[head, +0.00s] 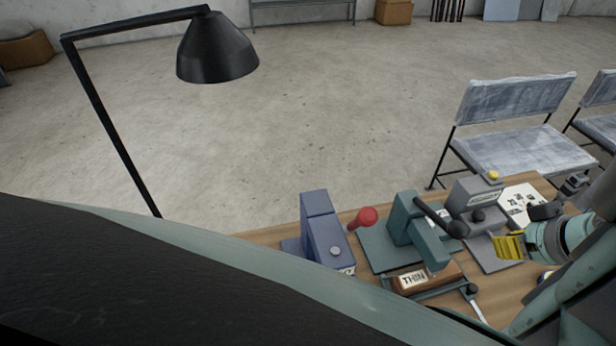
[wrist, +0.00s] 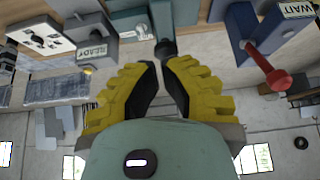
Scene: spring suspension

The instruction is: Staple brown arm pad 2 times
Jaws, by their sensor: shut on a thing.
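The brown arm pad (head: 440,274) lies under the head of the teal stapling press (head: 405,222), with a white label reading "THIN" on it. The press has a black lever ending in a round knob (head: 457,229). My gripper (head: 496,244), with yellow fingers, comes in from the right at the lever's end. In the wrist view, my gripper (wrist: 166,62) is shut on the black knob (wrist: 166,47) at its fingertips. The exact contact is partly hidden by the fingers. The pad's underside is hidden.
A blue machine (head: 318,225) with a red ball lever (head: 367,217) stands left of the press. A grey machine (head: 473,200) with a yellow button stands right; its sign reads "READY" in the wrist view. A black lamp (head: 215,48) overhangs the floor. Chairs (head: 520,155) stand behind the table.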

